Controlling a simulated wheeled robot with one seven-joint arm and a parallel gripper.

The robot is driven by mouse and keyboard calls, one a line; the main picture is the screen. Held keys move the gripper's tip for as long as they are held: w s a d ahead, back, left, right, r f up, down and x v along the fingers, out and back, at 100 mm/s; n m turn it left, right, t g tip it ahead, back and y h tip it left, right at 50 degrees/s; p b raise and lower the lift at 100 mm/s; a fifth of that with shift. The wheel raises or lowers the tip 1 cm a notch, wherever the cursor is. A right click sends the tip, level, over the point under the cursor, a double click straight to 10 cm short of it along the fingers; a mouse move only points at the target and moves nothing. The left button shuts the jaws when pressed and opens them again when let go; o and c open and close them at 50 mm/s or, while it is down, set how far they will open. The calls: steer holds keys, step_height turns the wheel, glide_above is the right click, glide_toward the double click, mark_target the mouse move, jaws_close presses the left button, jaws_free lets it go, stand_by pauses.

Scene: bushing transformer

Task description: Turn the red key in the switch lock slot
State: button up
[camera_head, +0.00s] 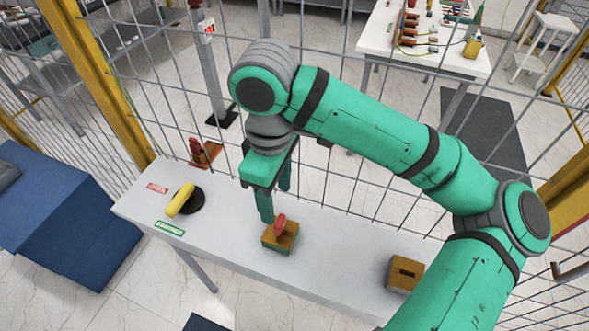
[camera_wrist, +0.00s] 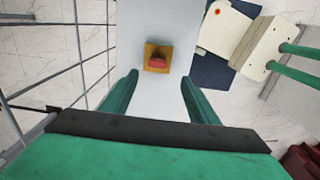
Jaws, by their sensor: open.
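The red key (camera_head: 280,224) stands upright in a small wooden lock block (camera_head: 281,241) on the white table. In the wrist view the red key (camera_wrist: 158,64) and the wooden lock block (camera_wrist: 158,48) lie just beyond my fingertips, roughly centred between them. My gripper (camera_head: 276,200) is open and empty, its fingers pointing down close to the key. One finger appears just left of the key in the head view; whether it touches cannot be told. In the wrist view my gripper (camera_wrist: 160,79) shows both fingers spread wide. The slot under the key is hidden.
A second wooden block with a dark slot (camera_head: 404,273) stands at the table's right. A yellow handle on a black disc (camera_head: 184,199) and a red-brown device (camera_head: 204,153) are at the left. A wire fence (camera_head: 350,206) runs behind the table (camera_head: 335,250).

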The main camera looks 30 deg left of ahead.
mark_target(279, 221)
steer(key=shift+w+f, duration=0.35)
step_height(279, 221, down, 10)
steer(key=shift+w+a+r, duration=0.1)
steer(key=shift+s, duration=0.2)
